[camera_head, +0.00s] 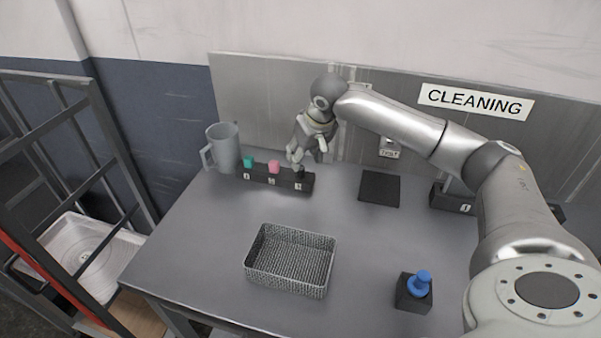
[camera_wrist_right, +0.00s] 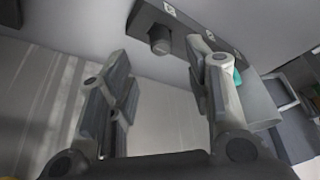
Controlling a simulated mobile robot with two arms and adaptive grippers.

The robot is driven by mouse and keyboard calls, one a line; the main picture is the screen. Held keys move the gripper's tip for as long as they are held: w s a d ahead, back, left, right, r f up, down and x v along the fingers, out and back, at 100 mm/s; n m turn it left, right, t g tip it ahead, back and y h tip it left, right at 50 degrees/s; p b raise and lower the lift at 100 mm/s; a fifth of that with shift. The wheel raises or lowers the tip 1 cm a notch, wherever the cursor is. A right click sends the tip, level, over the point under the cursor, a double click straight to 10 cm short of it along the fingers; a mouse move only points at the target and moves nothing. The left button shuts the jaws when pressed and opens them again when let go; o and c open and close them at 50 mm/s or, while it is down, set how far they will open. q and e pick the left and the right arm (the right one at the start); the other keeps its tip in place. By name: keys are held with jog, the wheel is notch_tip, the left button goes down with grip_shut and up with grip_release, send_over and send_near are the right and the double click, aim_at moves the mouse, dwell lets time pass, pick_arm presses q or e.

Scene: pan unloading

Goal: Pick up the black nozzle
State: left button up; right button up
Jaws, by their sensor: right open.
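The black nozzle (camera_head: 300,172) stands in the right slot of a dark holder block (camera_head: 262,177) at the back left of the table. My right gripper (camera_head: 308,153) is open and empty just above and behind the nozzle. In the right wrist view the nozzle (camera_wrist_right: 159,40) shows beyond the gap between the two spread fingers (camera_wrist_right: 157,58), apart from both. A teal nozzle (camera_head: 248,162) and a pink nozzle (camera_head: 274,167) stand in the same holder. The right finger hides the pink one in the wrist view. My left gripper is out of view.
A grey pitcher (camera_head: 223,146) stands left of the holder. A wire basket (camera_head: 290,291) lies in front. A dark square pad (camera_head: 379,188) is to the right. A blue-topped item (camera_head: 420,283) sits in a black block (camera_head: 413,298) near the front. The table between is clear.

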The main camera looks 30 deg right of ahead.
aim_at(301, 168)
jog(key=shift+s+p+x, duration=0.15)
jog(key=shift+p+x, duration=0.15)
jog(key=shift+x, duration=1)
jog(key=shift+s+p+x, duration=0.15)
jog(key=shift+p+x, duration=0.15)
jog(key=shift+x, duration=1.05)
jog(key=shift+a, duration=0.1)
grip_shut()
